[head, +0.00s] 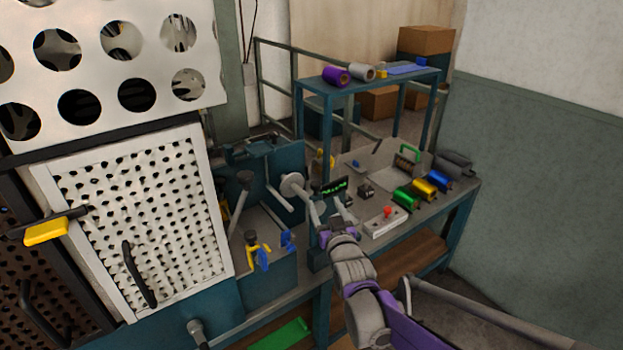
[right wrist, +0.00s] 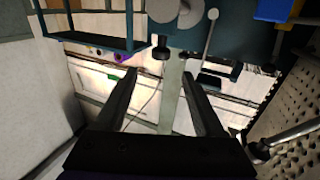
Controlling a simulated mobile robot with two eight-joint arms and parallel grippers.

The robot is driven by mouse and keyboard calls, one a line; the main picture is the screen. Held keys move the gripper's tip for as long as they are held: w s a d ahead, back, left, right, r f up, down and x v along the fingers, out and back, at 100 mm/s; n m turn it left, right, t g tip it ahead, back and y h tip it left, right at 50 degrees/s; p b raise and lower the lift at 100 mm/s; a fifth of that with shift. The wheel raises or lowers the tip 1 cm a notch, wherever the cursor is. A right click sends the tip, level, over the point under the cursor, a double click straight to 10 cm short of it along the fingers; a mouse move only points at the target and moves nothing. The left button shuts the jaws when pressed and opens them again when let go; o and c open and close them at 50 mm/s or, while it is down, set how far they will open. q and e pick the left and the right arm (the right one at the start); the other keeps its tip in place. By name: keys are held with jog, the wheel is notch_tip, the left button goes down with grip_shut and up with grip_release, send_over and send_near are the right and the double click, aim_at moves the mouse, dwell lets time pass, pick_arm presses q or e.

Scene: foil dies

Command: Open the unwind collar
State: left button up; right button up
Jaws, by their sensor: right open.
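The grey disc (head: 291,184) on the machine's front looks like the unwind collar, but I cannot tell for sure or see whether it is open. My right gripper (head: 328,205) is just to the right of it in the head view, with no clear contact. In the right wrist view its two fingers (right wrist: 163,82) are spread apart with nothing between them. Round grey discs (right wrist: 190,12) show beyond the fingertips at the top of that view, with a dark knob (right wrist: 162,53) below. My left gripper is not in view.
A perforated white guard panel (head: 145,215) with a yellow-handled latch (head: 46,232) fills the left. The bench (head: 372,180) on the right holds green, yellow and blue rolls and a control box with a red button (head: 388,212). A shelf (head: 365,83) with rolls stands behind.

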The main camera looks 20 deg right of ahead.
aim_at(317, 187)
jog(key=w+p, duration=0.1)
jog(key=w, duration=0.9)
jog(key=shift+w+d, duration=0.15)
grip_shut()
dwell(1.1)
